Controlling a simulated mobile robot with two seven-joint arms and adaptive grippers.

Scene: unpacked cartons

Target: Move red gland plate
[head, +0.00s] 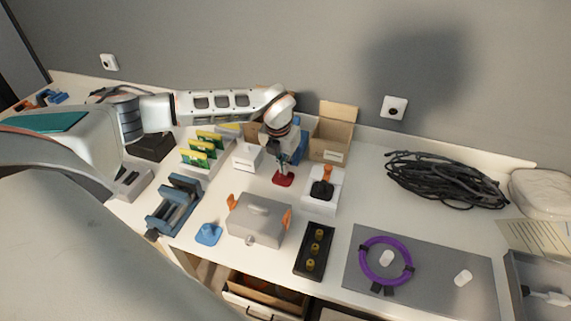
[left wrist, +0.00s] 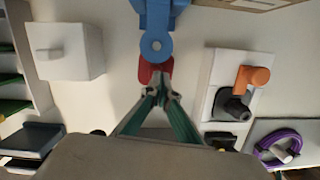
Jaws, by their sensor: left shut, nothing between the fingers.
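The red gland plate (head: 283,181) lies flat on the bench, and it also shows in the left wrist view (left wrist: 149,72). My left gripper (head: 284,170) points down right at the plate, and its fingers are shut with nothing between them. In the left wrist view the closed fingertips (left wrist: 160,94) overlap the plate's near edge. I cannot tell whether they touch it. A blue part with a round hole (left wrist: 156,45) covers the plate's far side in that view. My right gripper is in neither view.
A white box (head: 248,157) stands left of the plate. A white block with an orange-and-black switch (head: 322,187) stands close on its right. A grey metal box (head: 256,218) is in front. Cartons (head: 333,132) stand behind. Bench space right of the switch is clear up to the black cable coil (head: 440,180).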

